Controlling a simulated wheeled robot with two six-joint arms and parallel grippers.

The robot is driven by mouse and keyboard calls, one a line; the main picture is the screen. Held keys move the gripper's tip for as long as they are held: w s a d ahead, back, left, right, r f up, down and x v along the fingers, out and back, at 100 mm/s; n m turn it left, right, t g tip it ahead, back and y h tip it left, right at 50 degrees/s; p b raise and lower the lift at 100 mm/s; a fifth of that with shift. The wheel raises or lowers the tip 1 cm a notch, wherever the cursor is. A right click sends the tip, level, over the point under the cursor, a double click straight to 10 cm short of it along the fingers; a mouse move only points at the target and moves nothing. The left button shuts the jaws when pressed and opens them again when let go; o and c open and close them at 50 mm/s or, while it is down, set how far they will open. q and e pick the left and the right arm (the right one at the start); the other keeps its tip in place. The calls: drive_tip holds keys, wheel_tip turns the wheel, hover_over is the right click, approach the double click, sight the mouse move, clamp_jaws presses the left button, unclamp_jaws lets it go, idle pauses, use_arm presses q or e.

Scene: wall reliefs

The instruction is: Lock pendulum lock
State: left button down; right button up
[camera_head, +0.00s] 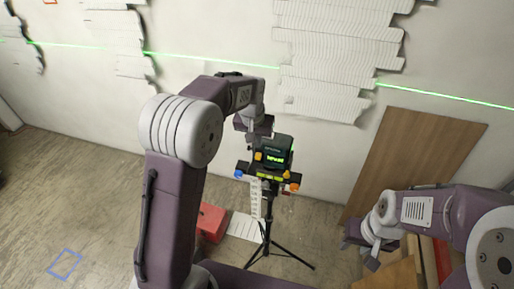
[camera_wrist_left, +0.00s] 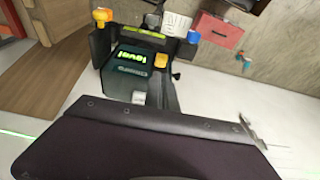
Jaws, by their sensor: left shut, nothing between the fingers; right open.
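A black laser level (camera_head: 270,153) with a lit green display stands on a tripod (camera_head: 265,225) near the wall. In the left wrist view the level (camera_wrist_left: 140,72) shows the display text "level", an orange knob (camera_wrist_left: 161,60) and a small light-grey part (camera_wrist_left: 138,98). I cannot tell which part is the pendulum lock. My left gripper (camera_head: 254,134) is shut and empty, right by the level's upper left in the head view; its fingertips are partly hidden and contact is unclear. My right gripper (camera_head: 366,246) is open and empty, low at the right, apart from the level.
A green laser line (camera_head: 210,60) crosses the wall and its white reliefs (camera_head: 335,45). A wooden panel (camera_head: 410,155) leans at the right. A red box (camera_head: 210,222) and a paper sheet (camera_head: 243,228) are on the floor left of the tripod. A blue floor outline (camera_head: 65,264) lies at lower left.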

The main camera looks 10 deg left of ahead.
use_arm(q)
drive_tip(key=x, duration=0.2)
drive_tip(key=s+p+x, duration=0.1)
drive_tip(key=x, duration=0.1)
drive_tip(key=shift+f, duration=0.4)
wheel_tip(320, 180, down, 4)
drive_tip(key=b, duration=0.3)
drive_tip(key=shift+f, duration=0.2)
drive_tip(key=shift+s+r, duration=0.15)
drive_tip(key=shift+s, duration=0.05)
drive_tip(key=r+p, duration=0.2)
drive_tip(key=r, duration=0.1)
drive_tip(key=r+p, duration=0.2)
drive_tip(key=shift+w, duration=0.25)
wheel_tip(320, 180, up, 9)
drive_tip(key=b, duration=0.3)
hover_over(257, 159)
drive_tip(key=s, duration=0.3)
drive_tip(key=shift+s+f, duration=0.15)
drive_tip(key=shift+s, duration=0.05)
